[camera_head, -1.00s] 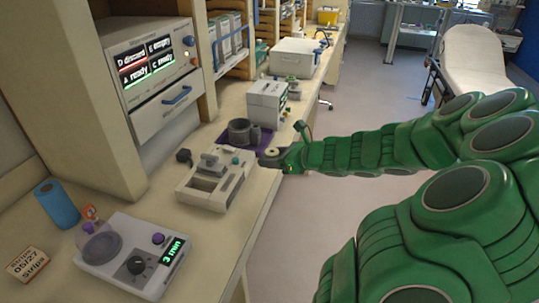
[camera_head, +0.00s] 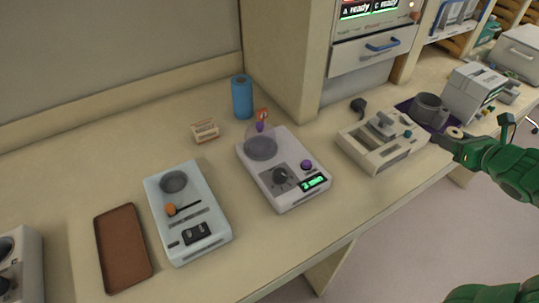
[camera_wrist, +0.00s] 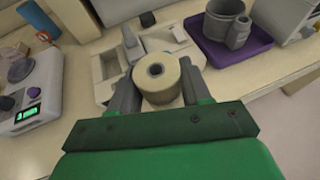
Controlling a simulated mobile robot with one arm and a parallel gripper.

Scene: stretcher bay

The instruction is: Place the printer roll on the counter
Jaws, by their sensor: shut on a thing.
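The printer roll (camera_wrist: 158,77) is a cream roll with a dark core hole. In the wrist view it sits between the two grey fingers of my gripper (camera_wrist: 157,90), which is shut on it. In the head view the roll (camera_head: 454,132) shows small at the tip of my gripper (camera_head: 449,139), at the right, by the counter's front edge. The counter (camera_head: 345,220) is beige and runs across the view. Whether the roll touches the counter cannot be told.
A beige device with open bays (camera_head: 383,140) stands just left of my gripper. A grey mug (camera_head: 430,110) stands on a purple tray (camera_wrist: 246,45) beyond. A white device with a green display (camera_head: 283,168), a pale blue device (camera_head: 187,212) and a brown tray (camera_head: 123,248) are further left. Bare counter lies along the front.

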